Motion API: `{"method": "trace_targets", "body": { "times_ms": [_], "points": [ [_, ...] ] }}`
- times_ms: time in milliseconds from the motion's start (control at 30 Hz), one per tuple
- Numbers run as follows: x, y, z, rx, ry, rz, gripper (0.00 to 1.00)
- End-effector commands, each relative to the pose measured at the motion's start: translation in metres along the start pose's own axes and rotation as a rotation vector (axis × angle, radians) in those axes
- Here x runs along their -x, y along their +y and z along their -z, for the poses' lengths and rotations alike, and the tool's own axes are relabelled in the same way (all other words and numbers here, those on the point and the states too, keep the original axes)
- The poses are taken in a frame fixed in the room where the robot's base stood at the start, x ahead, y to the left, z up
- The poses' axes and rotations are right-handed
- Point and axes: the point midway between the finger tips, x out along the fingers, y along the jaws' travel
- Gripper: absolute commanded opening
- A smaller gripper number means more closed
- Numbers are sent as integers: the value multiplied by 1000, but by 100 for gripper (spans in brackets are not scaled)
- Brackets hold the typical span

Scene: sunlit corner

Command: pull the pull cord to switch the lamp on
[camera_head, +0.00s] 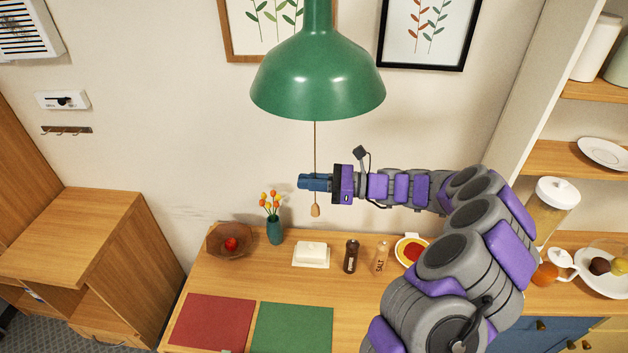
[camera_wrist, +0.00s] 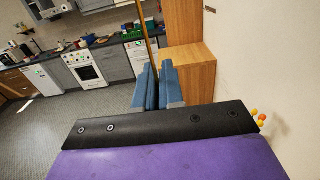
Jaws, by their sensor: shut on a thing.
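The green lamp (camera_head: 318,78) hangs at the top middle in the head view, its shade dark inside with no glow that I can see. The pull cord (camera_head: 315,145) hangs straight down from under the shade and ends in a small wooden knob (camera_head: 315,210). My gripper (camera_head: 304,182), with blue fingers, is shut on the cord a little above the knob. In the wrist view the cord (camera_wrist: 146,38) runs up from between the blue fingers (camera_wrist: 157,85). The part of the cord between the fingers is hidden.
Below is a wooden sideboard (camera_head: 218,278) with a bowl (camera_head: 213,240), a vase of flowers (camera_head: 274,231), a butter dish (camera_head: 311,254), two shakers and two mats. Framed pictures hang behind the lamp. Shelves (camera_head: 570,158) stand at the right. The air left of my gripper is clear.

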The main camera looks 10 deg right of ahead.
Motion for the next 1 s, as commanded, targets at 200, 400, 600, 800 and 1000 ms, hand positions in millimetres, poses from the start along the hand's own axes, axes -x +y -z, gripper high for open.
{"method": "trace_targets", "body": {
  "times_ms": [200,400,600,800,1000],
  "points": [
    [-2,1,7,-1,1,-3,0],
    [-3,1,12,-1,2,-3,0],
    [-3,1,18,-1,2,-3,0],
    [-3,1,20,-1,2,-3,16],
    [2,1,19,0,-1,-2,35]
  ]
}}
